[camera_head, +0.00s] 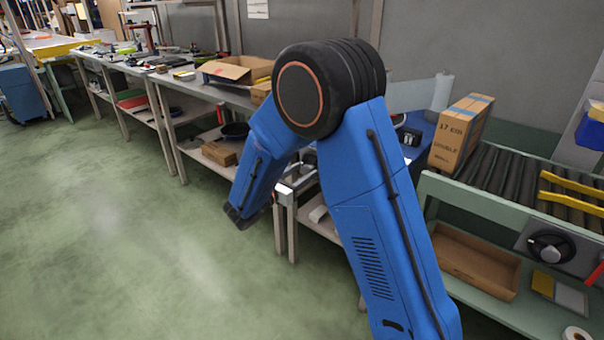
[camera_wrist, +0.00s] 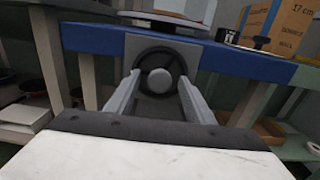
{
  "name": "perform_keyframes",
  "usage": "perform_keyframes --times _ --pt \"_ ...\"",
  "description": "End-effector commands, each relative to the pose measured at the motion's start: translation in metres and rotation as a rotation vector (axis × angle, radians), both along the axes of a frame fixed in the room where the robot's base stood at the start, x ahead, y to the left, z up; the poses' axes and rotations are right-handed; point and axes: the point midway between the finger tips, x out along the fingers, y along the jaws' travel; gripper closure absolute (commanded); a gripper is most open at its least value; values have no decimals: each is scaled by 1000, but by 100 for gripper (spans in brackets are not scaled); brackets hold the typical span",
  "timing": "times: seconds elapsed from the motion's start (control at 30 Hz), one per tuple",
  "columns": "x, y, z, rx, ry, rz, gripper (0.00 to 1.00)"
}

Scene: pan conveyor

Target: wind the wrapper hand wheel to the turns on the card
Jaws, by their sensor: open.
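The hand wheel (camera_wrist: 148,62) has a dark rim and a round grey hub. It is mounted on a grey plate at the front edge of a blue bench top. My gripper (camera_wrist: 158,80) is open in the wrist view, with one grey finger to each side of the wheel's hub, and holds nothing. Whether the fingertips touch the rim I cannot tell. In the head view my blue arm covers much of the area by the bench, and the wheel cannot be made out. No card with a turn count can be read in either view.
The green floor (camera_head: 130,240) at left is clear.

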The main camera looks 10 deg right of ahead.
Motion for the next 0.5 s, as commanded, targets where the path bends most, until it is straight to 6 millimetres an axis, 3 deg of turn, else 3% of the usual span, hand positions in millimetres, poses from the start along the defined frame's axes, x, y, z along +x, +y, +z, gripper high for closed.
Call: perform_keyframes --times 0.23,0.4,0.5 --pt "0 0 0 0 0 0 54" --pt "0 0 0 0 0 0 91" --pt "0 0 0 1 -2 0 91"
